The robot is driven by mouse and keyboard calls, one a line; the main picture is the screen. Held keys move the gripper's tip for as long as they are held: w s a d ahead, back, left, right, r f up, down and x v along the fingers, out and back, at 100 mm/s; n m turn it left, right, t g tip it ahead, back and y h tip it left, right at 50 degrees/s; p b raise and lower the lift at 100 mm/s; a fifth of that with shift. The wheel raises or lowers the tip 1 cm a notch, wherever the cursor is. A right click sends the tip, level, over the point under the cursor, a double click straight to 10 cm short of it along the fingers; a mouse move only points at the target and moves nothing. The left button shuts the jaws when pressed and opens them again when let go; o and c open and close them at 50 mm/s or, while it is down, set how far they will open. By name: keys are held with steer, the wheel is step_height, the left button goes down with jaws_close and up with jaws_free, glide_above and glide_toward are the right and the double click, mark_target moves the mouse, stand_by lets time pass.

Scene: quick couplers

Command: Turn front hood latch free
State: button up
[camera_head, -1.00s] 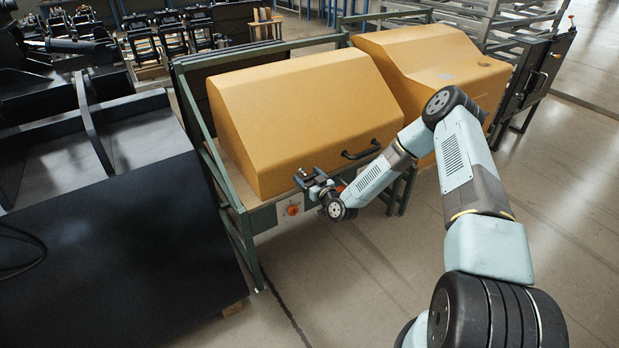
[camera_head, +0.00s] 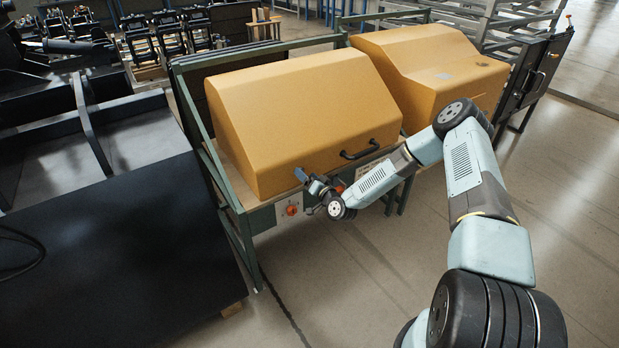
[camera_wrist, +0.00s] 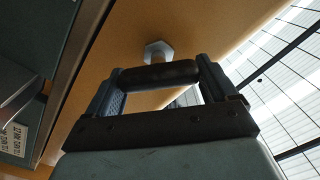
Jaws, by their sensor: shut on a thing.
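The front hood (camera_head: 290,110) is a large yellow-orange cover, closed on a green frame, with a black pull handle (camera_head: 360,150) low on its front. My gripper (camera_head: 303,177) is at the hood's lower front edge. In the wrist view, my gripper (camera_wrist: 158,82) is shut on the hood latch (camera_wrist: 160,76), a dark bar on a pale hex-shaped boss. One finger is at each end of the bar. The boss meets the yellow hood surface. In the head view the latch is hidden by my gripper.
A panel with a red-orange knob (camera_head: 292,210) sits just below my gripper on the frame. A second yellow hood (camera_head: 440,75) stands to the right. A large black metal part (camera_head: 120,240) fills the left. The floor in front is clear.

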steer(key=m, duration=0.4)
steer(key=d+m, duration=0.1)
steer(key=shift+w+f+m, duration=0.25)
steer(key=shift+w+m, duration=0.05)
steer(key=shift+m, duration=0.1)
steer(key=shift+s+a+f+m, duration=0.1)
steer(key=shift+f+m, duration=0.05)
steer(key=shift+m, duration=0.95)
steer(key=shift+f+m, duration=0.15)
steer(key=shift+m, duration=0.95)
steer(key=shift+s+a, duration=0.1)
steer(key=o, duration=0.7)
steer(key=shift+o, duration=0.7)
steer(key=v, duration=1.3)
steer(key=shift+s+d, duration=0.25)
